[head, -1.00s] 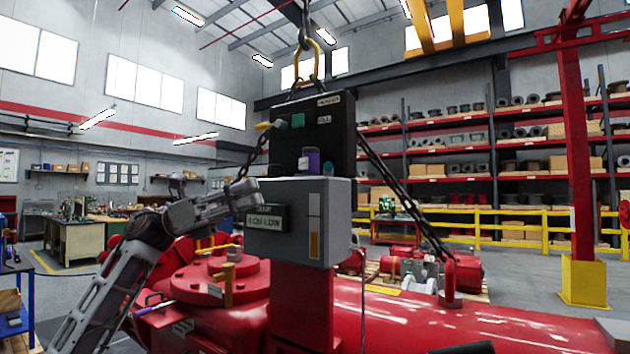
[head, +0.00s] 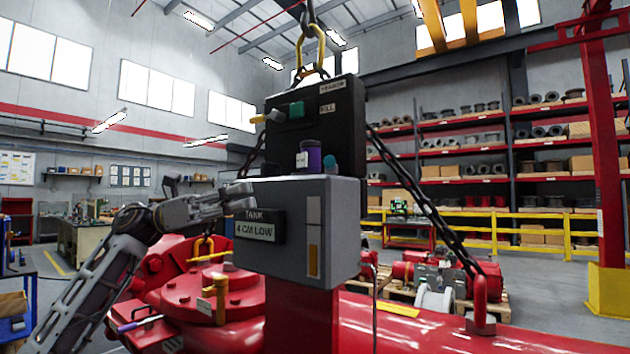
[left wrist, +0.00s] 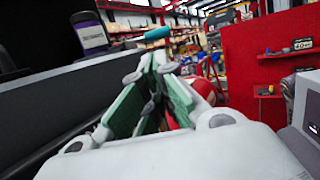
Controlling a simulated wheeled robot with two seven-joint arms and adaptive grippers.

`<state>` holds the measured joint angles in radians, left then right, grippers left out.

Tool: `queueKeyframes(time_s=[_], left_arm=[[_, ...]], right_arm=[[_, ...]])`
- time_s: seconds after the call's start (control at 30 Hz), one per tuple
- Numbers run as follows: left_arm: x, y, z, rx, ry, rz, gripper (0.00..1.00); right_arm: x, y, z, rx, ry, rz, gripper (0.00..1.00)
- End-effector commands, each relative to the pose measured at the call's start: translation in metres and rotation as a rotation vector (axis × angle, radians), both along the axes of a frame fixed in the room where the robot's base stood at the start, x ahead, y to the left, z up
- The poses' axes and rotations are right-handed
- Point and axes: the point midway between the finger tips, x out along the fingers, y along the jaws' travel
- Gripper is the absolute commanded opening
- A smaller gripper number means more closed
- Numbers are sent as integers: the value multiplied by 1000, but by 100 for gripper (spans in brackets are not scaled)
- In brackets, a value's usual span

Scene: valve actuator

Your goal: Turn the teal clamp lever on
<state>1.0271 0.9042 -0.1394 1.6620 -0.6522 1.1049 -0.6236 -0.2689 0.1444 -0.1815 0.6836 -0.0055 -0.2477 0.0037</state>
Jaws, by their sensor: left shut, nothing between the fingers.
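A teal knob-like end (head: 329,162) shows above the grey box, beside a purple canister. In the left wrist view a teal rod-like handle (left wrist: 158,33) lies just beyond my fingertips, with a visible gap. I cannot tell for certain which teal part is the clamp lever. My left gripper (head: 248,194) is at the left side of the grey box, below the black box. Its fingers also show in the left wrist view (left wrist: 155,68), shut and empty. My right gripper is not in view.
The grey box (head: 340,225) carries a "TANK 4 CM LOW" display (head: 259,228). The black box (head: 345,115) stands over it, with chains at both sides. The purple canister (head: 309,158) stands close by. Red tank parts (head: 180,300) lie below my left arm.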

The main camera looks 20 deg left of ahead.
Motion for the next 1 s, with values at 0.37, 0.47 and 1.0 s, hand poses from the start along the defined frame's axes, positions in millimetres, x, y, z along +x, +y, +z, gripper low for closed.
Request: queueKeyframes(time_s=[0.37, 0.47, 1.0], left_arm=[[0, 0, 0, 1, 0, 2, 0], [0, -1, 0, 1, -1, 1, 0], [7, -48, 15, 1, -2, 0, 0]], right_arm=[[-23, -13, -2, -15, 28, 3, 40], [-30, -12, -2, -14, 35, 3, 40], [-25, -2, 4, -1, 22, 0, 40]])
